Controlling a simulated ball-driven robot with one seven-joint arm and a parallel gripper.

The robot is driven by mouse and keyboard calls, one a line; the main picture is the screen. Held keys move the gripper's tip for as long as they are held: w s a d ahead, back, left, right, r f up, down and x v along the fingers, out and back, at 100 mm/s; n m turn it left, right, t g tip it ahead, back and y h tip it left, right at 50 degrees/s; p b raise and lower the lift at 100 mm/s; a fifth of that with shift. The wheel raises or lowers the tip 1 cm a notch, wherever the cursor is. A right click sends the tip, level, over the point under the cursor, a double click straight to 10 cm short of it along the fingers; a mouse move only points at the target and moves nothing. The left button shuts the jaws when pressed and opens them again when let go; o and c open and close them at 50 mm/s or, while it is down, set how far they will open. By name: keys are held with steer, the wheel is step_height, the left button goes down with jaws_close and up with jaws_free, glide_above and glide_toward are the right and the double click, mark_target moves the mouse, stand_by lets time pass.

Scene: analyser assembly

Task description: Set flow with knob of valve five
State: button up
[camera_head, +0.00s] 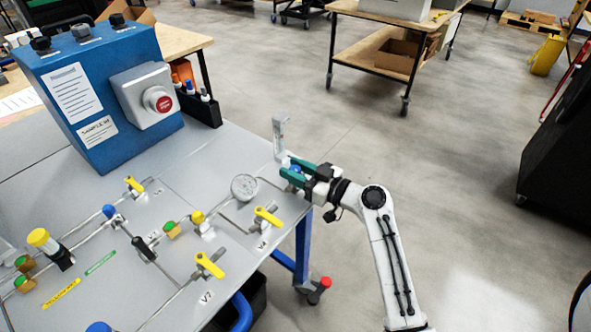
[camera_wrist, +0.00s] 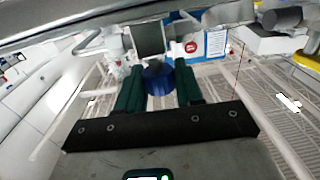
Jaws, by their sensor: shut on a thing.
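A small blue knob (camera_head: 296,169) sits at the right edge of the grey panel (camera_head: 190,165), at the foot of an upright clear flow tube (camera_head: 280,136). No valve five label is readable, so I cannot confirm its number. My gripper (camera_head: 288,171) reaches in from the right with green fingers and is shut on this knob. In the wrist view the knob (camera_wrist: 158,79) shows between the fingertips of my gripper (camera_wrist: 159,82). The fingers partly hide the knob in the head view.
A round gauge (camera_head: 244,187) stands left of my gripper. A blue box (camera_head: 98,95) with a red button (camera_head: 160,99) stands at the back left. The floor right of the panel is open.

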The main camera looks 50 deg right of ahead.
steer(key=shift+a+m+h, duration=0.2)
steer(key=shift+m+h, duration=0.4)
steer(key=shift+h, duration=0.4)
steer(key=m+h+p, duration=0.1)
steer(key=h+p, duration=0.1)
steer(key=shift+r+m+h, duration=0.2)
steer(key=shift+m+h, duration=0.2)
steer(key=m+h+p, duration=0.1)
steer(key=h+p, duration=0.1)
steer(key=p, duration=0.1)
steer(key=shift+d+g+p, duration=0.15)
steer(key=shift+g+p, duration=0.25)
steer(key=shift+m+p, duration=0.3)
steer(key=shift+p, duration=0.1)
steer(key=shift+f+h, duration=0.15)
steer(key=shift+h, duration=0.15)
steer(key=o, duration=0.9)
